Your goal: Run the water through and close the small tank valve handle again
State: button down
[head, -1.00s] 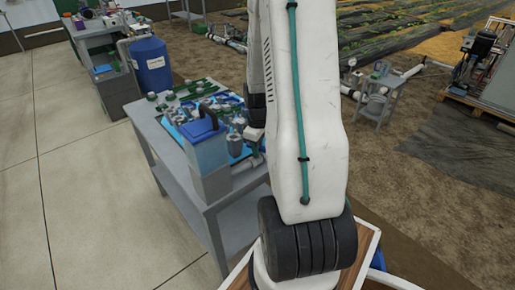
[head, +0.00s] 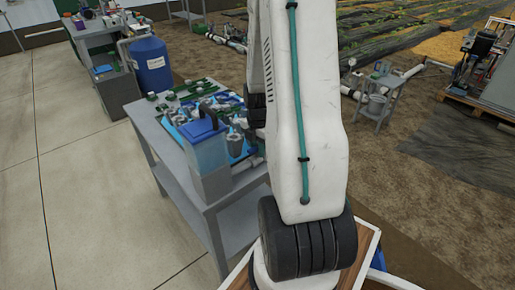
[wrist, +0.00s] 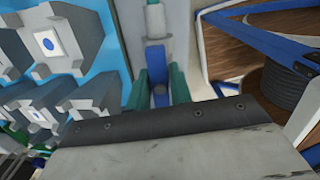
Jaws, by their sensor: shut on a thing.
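In the wrist view my gripper (wrist: 159,84) points at a blue handle (wrist: 159,95), which stands between its two green fingers. The fingers are closed on the handle. The handle sits below a pale grey fitting, and whether its valve is open or closed cannot be told. In the head view a small tank (head: 208,158) with a blue lid stands at the near corner of the grey table. My arm covers the right side of that table and hides my fingers and the handle there.
Grey blocks with a blue-dotted label (wrist: 48,43) stand on a light blue panel left of my gripper. In the head view a blue drum (head: 152,65) stands behind the table (head: 212,200); the floor at left is clear.

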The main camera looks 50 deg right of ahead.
aim_at(257, 146)
jog(key=c, duration=1.2)
grip_release()
notch_tip(257, 146, up, 10)
